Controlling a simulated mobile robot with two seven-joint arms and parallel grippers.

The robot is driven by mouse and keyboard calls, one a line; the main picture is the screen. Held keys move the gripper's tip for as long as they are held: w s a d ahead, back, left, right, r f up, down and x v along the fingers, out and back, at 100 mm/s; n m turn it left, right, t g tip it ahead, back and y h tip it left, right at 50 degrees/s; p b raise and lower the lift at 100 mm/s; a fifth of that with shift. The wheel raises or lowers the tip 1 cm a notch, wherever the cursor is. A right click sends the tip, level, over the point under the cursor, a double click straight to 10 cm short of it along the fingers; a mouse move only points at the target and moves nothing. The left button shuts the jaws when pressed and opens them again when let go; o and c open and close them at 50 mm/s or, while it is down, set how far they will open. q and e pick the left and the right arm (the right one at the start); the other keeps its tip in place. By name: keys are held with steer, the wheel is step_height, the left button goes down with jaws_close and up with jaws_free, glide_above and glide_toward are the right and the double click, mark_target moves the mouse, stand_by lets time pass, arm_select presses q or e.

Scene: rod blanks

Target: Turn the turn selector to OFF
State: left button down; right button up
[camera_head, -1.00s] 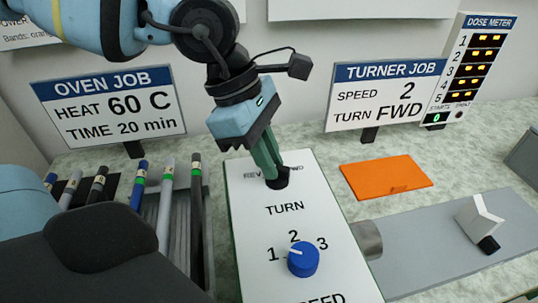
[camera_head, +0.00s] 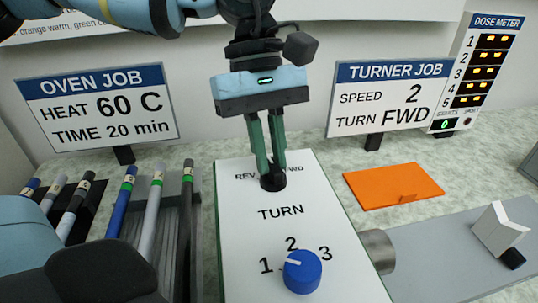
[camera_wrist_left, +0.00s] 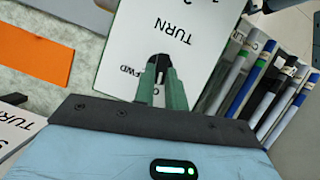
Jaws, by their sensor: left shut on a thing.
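The turn selector (camera_head: 273,181) is a dark knob at the far end of the white control panel (camera_head: 235,235), above the printed word TURN. The letters REV and part of FWD show on either side of it; the OFF mark is hidden behind my gripper. My left gripper (camera_head: 271,172) points down with its green fingers shut on the selector. In the left wrist view the fingers (camera_wrist_left: 161,85) reach onto the panel (camera_wrist_left: 180,35) and cover most of the knob. Which way the selector points cannot be told. My right gripper is not in view.
A blue speed knob (camera_head: 302,271) sits nearer on the panel, its white mark toward the left. Several rods (camera_head: 152,205) stand in a rack on the left. An orange mat (camera_head: 393,183) lies right. The TURNER JOB sign (camera_head: 388,95) reads TURN FWD.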

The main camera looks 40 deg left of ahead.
arm_select(q)
steer(key=shift+w+d+m+y+b, duration=0.15)
steer(key=shift+m+y+b, duration=0.2)
steer(key=shift+m, duration=0.75)
steer(key=shift+g, duration=0.3)
steer(key=c, duration=1.4)
jaws_free()
steer(key=shift+c, duration=0.2)
steer(key=v, duration=0.8)
steer(key=shift+f, duration=0.15)
